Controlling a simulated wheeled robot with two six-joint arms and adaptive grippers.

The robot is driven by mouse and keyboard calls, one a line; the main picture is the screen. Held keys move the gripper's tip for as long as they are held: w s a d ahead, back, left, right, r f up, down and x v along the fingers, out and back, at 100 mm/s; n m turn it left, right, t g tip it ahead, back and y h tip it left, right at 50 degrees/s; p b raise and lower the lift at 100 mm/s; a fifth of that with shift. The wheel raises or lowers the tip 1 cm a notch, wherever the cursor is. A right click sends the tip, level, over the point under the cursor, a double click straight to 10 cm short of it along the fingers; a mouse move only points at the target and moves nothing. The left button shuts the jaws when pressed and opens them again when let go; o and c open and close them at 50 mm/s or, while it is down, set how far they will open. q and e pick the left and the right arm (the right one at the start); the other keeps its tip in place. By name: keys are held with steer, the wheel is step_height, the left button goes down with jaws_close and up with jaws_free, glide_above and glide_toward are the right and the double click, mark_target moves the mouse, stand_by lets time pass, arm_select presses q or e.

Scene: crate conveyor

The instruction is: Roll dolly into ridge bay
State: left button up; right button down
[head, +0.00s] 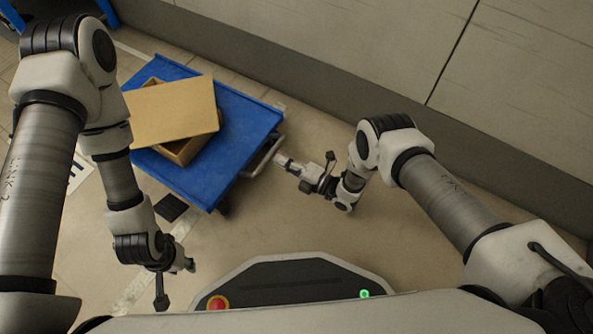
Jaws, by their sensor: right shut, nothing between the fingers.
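The blue dolly (247,122) stands on the floor at left centre, its deck angled in the view. A metal handle bar (264,157) sticks out from its right side. An open cardboard box (205,143) with a flat tan panel (172,110) over it rests on the deck. My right gripper (290,165) is shut and empty, with its tip close to the handle bar; I cannot tell whether it touches. My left gripper (173,287) hangs low in front of the dolly, away from it; its jaw opening is unclear. I cannot make out the ridge bay for certain.
A grey wall (400,100) with a dark base runs along the back and right. Pale floor lines (140,285), a black floor patch (172,207) and a striped marking (79,170) lie at left. Bare floor (270,220) is free below the handle. A blue frame stands top left.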

steer(key=shift+w+a, duration=0.15)
